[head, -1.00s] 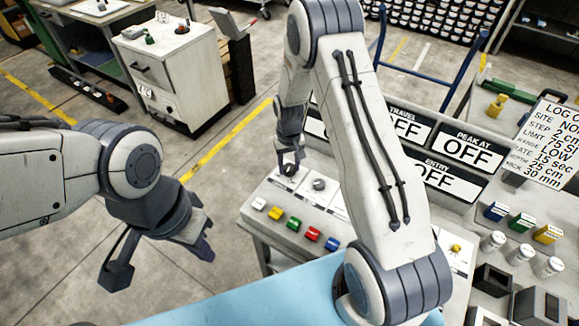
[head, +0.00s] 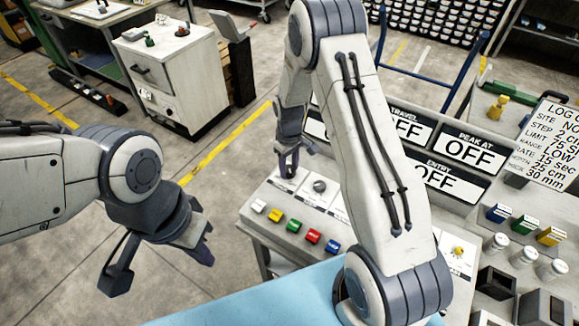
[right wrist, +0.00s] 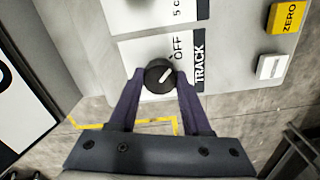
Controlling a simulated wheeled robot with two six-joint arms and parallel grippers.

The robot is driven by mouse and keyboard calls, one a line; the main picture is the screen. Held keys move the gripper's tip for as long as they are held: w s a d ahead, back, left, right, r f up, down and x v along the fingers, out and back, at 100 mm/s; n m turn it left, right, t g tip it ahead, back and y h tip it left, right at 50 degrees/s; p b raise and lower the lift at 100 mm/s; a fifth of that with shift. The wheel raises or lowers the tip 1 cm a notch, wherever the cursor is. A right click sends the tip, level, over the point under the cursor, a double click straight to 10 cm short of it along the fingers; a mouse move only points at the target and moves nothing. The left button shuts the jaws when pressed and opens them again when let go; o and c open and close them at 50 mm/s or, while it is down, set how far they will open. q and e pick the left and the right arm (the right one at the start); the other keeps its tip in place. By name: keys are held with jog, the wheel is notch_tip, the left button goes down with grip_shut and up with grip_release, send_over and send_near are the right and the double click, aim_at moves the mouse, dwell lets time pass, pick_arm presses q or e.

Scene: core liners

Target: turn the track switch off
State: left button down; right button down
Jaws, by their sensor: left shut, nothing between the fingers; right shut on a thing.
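The track switch is a round black knob (right wrist: 158,73) with a white pointer line, beside the labels TRACK and OFF in the right wrist view. The line slants up and to the right, towards the OFF side. My right gripper (right wrist: 160,80) is shut on the knob, one finger on each side. In the head view, my right gripper (head: 289,166) is at the far left corner of the control panel (head: 262,190) and largely hides the knob. My left gripper (head: 204,254) is shut and empty, in the air left of the panel.
A second knob (head: 320,186) sits just right of my right gripper. A row of coloured buttons (head: 293,226) lies along the panel's front. Display signs reading OFF (head: 465,152) stand behind. A white cabinet (head: 175,75) stands farther back; the floor between is clear.

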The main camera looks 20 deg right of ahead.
aim_at(289, 168)
jog(key=shift+w, duration=0.15)
jog(key=shift+c, duration=1.8)
grip_release()
jog(key=shift+r, duration=0.1)
notch_tip(289, 168, up, 10)
jog(key=b, duration=0.2)
jog(key=shift+r, duration=0.15)
